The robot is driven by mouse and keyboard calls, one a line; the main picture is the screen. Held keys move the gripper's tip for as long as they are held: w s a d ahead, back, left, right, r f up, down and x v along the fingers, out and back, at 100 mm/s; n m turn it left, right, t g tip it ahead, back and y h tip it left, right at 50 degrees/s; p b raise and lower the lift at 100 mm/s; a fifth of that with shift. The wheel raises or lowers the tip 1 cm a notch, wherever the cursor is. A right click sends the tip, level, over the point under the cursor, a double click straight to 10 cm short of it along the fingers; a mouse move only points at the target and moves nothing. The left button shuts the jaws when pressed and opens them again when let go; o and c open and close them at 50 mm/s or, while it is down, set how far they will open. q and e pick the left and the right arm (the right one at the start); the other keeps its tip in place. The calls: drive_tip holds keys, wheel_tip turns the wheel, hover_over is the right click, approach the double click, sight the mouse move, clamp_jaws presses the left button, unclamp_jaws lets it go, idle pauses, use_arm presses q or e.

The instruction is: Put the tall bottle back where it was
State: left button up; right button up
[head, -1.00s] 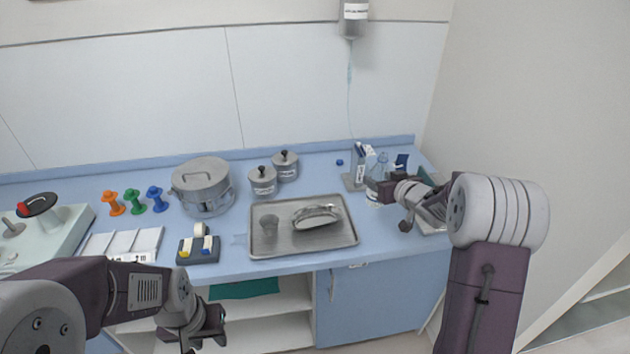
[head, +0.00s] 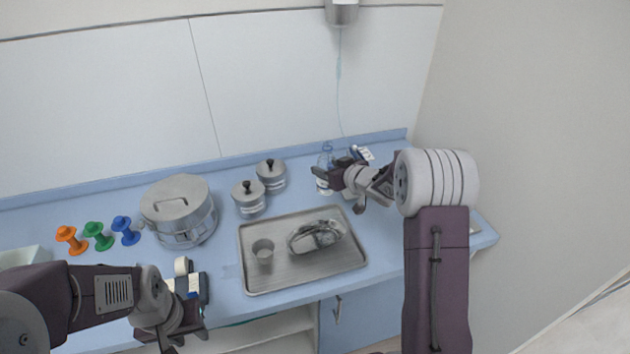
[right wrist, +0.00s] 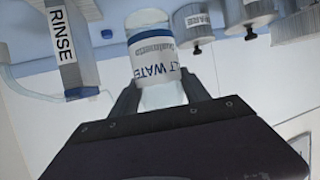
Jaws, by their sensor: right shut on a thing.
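The tall bottle (head: 325,168) is clear, with a white label, at the back of the counter right of the lidded jars. In the right wrist view the bottle (right wrist: 155,62) sits between the fingers, and its label reads partly "LT WATER". My right gripper (head: 331,178) is shut on it, partly hiding it in the head view. The bottle looks about upright; I cannot tell whether its base touches the counter. My left gripper (head: 187,338) is low at the counter's front edge, away from the bottle. Its fingers are too unclear to judge.
A metal tray (head: 284,283) with a cup and a shiny dish lies in front. Two lidded jars (head: 249,198) (head: 271,175) and a large pot (head: 179,210) stand left of the bottle. A container labelled RINSE (right wrist: 66,45) stands close by. A drip line hangs behind.

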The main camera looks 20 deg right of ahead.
drive_tip(key=shift+w+a+f, duration=0.3)
drive_tip(key=shift+w+f, duration=0.75)
drive_tip(key=shift+f, duration=0.25)
drive_tip(key=shift+w+a+f, duration=0.35)
drive_tip(key=shift+w+f, duration=0.65)
drive_tip(key=shift+f, duration=0.3)
drive_tip(key=shift+w+a+f, duration=0.3)
drive_tip(key=shift+w+f, duration=0.75)
drive_tip(key=shift+f, duration=0.25)
drive_tip(key=shift+s+f, duration=0.1)
drive_tip(key=o, duration=1.6)
drive_tip(key=shift+r, duration=0.25)
drive_tip(key=v, duration=1.2)
drive_tip(key=shift+f+b, duration=0.15)
drive_tip(key=shift+b, duration=0.2)
